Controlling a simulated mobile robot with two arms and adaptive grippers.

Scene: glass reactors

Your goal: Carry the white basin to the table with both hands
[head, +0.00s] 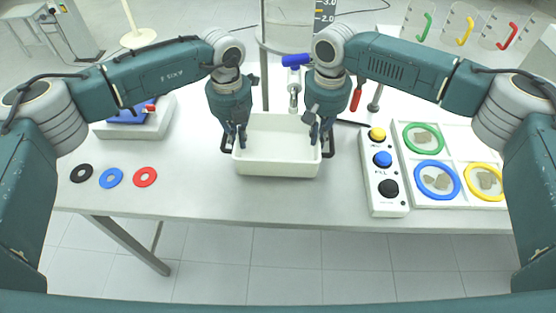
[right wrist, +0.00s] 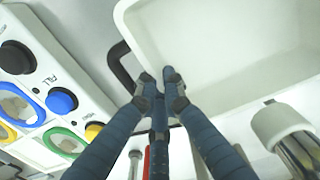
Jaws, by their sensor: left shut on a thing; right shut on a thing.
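The white basin (head: 277,160) is at the middle of the table (head: 215,205) in the head view, upright, with a dark handle on each short side. I cannot tell whether it rests on the table or hangs just above it. My left gripper (head: 235,138) is shut on the basin's left handle. My right gripper (head: 321,132) is shut on the right handle. In the right wrist view the right gripper's fingertips (right wrist: 160,85) close at the dark handle (right wrist: 121,66) beside the basin wall (right wrist: 135,35). The basin looks empty.
A button box (head: 386,190) and a tray with coloured rings (head: 453,190) stand to the right. Black, blue and red rings (head: 145,177) lie at the left, near a scale-like device (head: 135,125). A glass vessel (head: 288,25) with a blue-handled valve (head: 295,60) stands behind the basin.

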